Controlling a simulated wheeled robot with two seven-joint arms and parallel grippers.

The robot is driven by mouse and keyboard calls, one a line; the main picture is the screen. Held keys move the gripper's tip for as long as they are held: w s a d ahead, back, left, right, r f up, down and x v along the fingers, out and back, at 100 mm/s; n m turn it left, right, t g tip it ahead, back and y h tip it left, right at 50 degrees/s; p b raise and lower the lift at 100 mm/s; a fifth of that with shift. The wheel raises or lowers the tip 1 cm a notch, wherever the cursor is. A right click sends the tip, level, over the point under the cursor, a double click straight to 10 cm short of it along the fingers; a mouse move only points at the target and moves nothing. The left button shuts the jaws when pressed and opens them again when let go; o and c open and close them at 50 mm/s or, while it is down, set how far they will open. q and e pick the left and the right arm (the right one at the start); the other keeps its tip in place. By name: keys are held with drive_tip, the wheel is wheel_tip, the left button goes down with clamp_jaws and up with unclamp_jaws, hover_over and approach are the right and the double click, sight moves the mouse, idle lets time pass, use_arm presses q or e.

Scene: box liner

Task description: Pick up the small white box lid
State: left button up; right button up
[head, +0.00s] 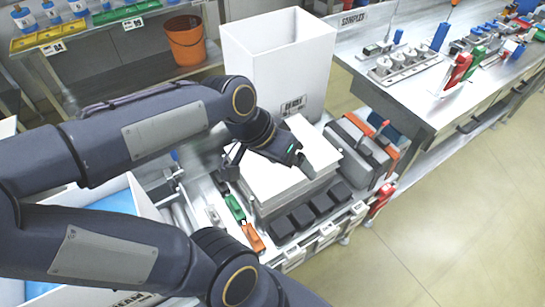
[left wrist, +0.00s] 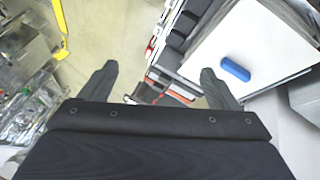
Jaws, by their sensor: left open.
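A stack of flat white pieces (head: 268,188) lies on the bench in the middle of the head view. I cannot tell which piece, if any, is the small white box lid. In the left wrist view a flat white surface (left wrist: 262,32) with a blue oblong piece (left wrist: 235,69) on it shows at the upper right. My left gripper (head: 268,164) is above the stack in the head view, open, with nothing between its fingers. In the left wrist view its fingers (left wrist: 158,72) are spread apart. My right arm crosses the bottom of the head view; its gripper is out of frame.
A tall open white box (head: 262,62) stands behind the stack. Black blocks (head: 308,213), green and orange pieces (head: 253,238) and grey-orange cases (head: 362,142) crowd around it. An open white box with blue inside (head: 118,203) is at left. Floor at right is clear.

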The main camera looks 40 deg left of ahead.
use_arm(q)
drive_tip(key=o, duration=0.3)
drive_tip(key=w+a+f+m+g, duration=0.1)
drive_tip(key=w+a+f, duration=0.2)
drive_tip(key=w+a, duration=0.2)
drive_tip(key=w, duration=0.2)
drive_tip(key=shift+w+a+g+y, duration=0.3)
drive_tip(key=shift+w+a+y, duration=0.05)
drive_tip(key=shift+y, duration=0.05)
drive_tip(key=w+a+f+m+g+y, duration=0.1)
drive_tip(key=w+a+f, duration=0.2)
drive_tip(key=w+a+f+m+g, duration=0.1)
drive_tip(key=w+a+f, duration=0.2)
drive_tip(key=w+f, duration=0.1)
drive_tip(key=w+a+f+g+y+b, duration=0.1)
drive_tip(key=w+a+f, duration=0.2)
drive_tip(key=f, duration=0.1)
drive_tip(key=shift+w+a+f+m+y, duration=0.2)
drive_tip(key=shift+w+a+m+y, duration=0.1)
drive_tip(key=shift+w+m, duration=0.1)
drive_tip(key=f+p, duration=0.2)
drive_tip(key=f, duration=0.5)
drive_tip(key=shift+a+f, duration=0.1)
drive_tip(key=shift+a, duration=0.1)
drive_tip(key=shift+f, duration=0.35)
drive_tip(key=c, duration=0.8)
